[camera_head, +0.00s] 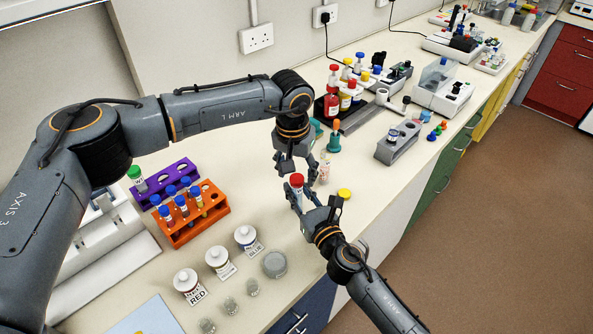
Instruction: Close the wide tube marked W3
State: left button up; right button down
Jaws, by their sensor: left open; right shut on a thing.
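A red-capped tube (297,181) stands upright in my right gripper (300,199), which is shut on it near the bench's front edge. The tube's lower body is partly hidden by the fingers, and I cannot read a W3 mark on it. My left gripper (298,167) is open, pointing down just above and behind the red cap. I cannot tell whether its fingers touch the cap. A green-capped tube (135,174) stands in the purple rack (181,173) at left.
An orange rack (190,230) holds several blue-capped tubes. White-lidded bottles (186,281) labelled RED and BLUE, and small glass vessels (231,306), stand in front. A small clear bottle (324,171) stands close behind the grippers. Red bottles (332,103) stand farther back.

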pick_arm(q)
notch_tip(320, 180, up, 12)
jog(key=s, duration=0.1)
jog(key=shift+s+a, duration=0.15)
jog(key=shift+a, duration=0.15)
jog(key=shift+f, duration=0.1)
pick_arm(e)
jog(key=c, duration=1.1)
grip_release()
jog(key=shift+o, duration=0.2)
jog(key=v, duration=1.2)
